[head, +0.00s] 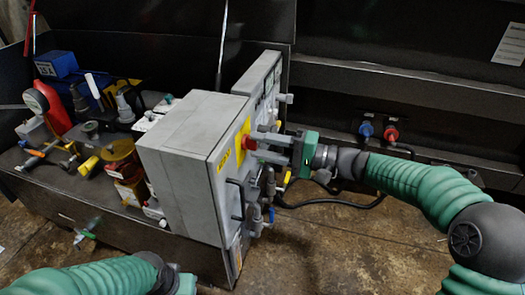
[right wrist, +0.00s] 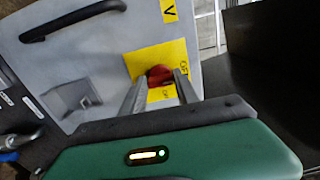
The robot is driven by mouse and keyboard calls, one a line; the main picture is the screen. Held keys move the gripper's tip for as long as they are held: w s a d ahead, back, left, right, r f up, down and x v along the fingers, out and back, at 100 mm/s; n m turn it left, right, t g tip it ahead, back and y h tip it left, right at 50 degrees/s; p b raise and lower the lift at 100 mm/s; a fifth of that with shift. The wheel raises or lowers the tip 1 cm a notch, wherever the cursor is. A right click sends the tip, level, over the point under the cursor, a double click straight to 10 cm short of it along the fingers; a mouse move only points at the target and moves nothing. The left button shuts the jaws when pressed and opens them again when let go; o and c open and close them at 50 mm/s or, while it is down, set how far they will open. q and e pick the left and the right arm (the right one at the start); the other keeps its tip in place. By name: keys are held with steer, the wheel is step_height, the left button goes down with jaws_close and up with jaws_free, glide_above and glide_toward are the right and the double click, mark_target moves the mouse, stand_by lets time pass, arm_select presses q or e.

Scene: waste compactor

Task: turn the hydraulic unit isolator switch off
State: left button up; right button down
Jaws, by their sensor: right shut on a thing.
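The isolator switch is a red knob (head: 250,143) on a yellow plate (head: 241,145) on the side of a grey control box (head: 185,150). In the right wrist view the red knob (right wrist: 159,76) sits on its yellow plate (right wrist: 174,58), between the finger ends. My right gripper (head: 262,146) reaches in from the right and is shut on the red knob. The fingers hide part of the knob, and its exact angle is hard to tell. My left gripper (head: 185,284) is only partly in view at the bottom edge, and its fingers do not show clearly.
A black handle (right wrist: 73,20) is on the same panel. Pipes and valves (head: 265,190) stand below the knob. Left of the box are a red gauge (head: 45,105), a blue motor (head: 55,65) and an amber container (head: 118,158). Blue and red couplings (head: 378,131) are on the dark wall behind.

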steer(key=shift+f, duration=0.25)
stand_by(0.3)
steer(key=c, duration=0.9)
jaws_free()
steer(key=shift+c, duration=0.2)
steer(key=shift+r, duration=0.1)
steer(key=p+v, duration=0.6)
steer(key=v, duration=1.1)
steer(key=shift+a, duration=0.1)
